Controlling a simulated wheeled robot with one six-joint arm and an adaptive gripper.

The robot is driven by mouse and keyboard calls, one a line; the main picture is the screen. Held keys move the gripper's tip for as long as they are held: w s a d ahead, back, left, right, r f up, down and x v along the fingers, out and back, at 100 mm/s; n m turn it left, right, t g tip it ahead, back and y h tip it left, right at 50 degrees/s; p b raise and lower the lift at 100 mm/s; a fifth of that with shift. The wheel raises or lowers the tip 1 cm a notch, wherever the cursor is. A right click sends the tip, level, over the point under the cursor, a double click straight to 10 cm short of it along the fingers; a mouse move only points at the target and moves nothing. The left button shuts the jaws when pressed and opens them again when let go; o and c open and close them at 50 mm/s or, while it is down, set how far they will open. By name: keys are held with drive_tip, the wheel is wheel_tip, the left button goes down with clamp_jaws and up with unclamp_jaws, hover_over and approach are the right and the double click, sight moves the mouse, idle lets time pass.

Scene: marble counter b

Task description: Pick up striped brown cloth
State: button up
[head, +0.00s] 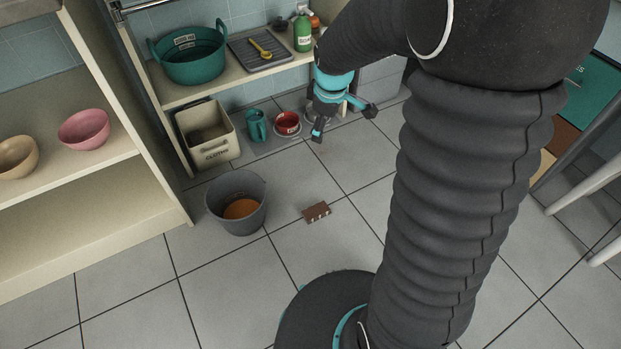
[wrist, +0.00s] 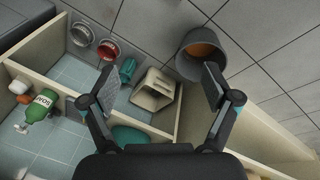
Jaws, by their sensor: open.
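The striped brown cloth (head: 317,212) is a small folded brown piece with pale marks, lying flat on the grey tiled floor right of the bucket in the head view. I do not see it in the wrist view. My gripper (head: 343,120) is in the air beyond the cloth, by the low shelf, with its fingers spread. In the wrist view my gripper (wrist: 158,82) is open, with nothing between its fingers.
A grey bucket (head: 234,197) with something orange inside stands left of the cloth. A beige bin (head: 207,136), a teal jug (head: 257,126) and a red bowl (head: 287,123) sit behind, under a shelf. The floor around the cloth is clear.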

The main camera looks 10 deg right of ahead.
drive_tip(key=w+f+n+g, duration=0.1)
drive_tip(key=w+f+n, duration=0.3)
drive_tip(key=f, duration=0.6)
drive_tip(key=n+g, duration=0.2)
drive_tip(key=n, duration=0.5)
hover_over(317, 210)
drive_tip(key=f, duration=3.4)
drive_tip(key=shift+w+a+f, duration=0.1)
drive_tip(key=shift+w+f, duration=0.05)
drive_tip(key=shift+w, duration=0.2)
drive_tip(key=shift+f, duration=0.6)
drive_tip(key=shift+s+f, duration=0.2)
drive_tip(key=shift+f, duration=1.15)
drive_tip(key=shift+s+f, duration=0.2)
drive_tip(key=shift+f, duration=1.15)
drive_tip(key=c, duration=1.3)
drive_tip(key=shift+c, duration=0.2)
drive_tip(key=shift+r, duration=0.15)
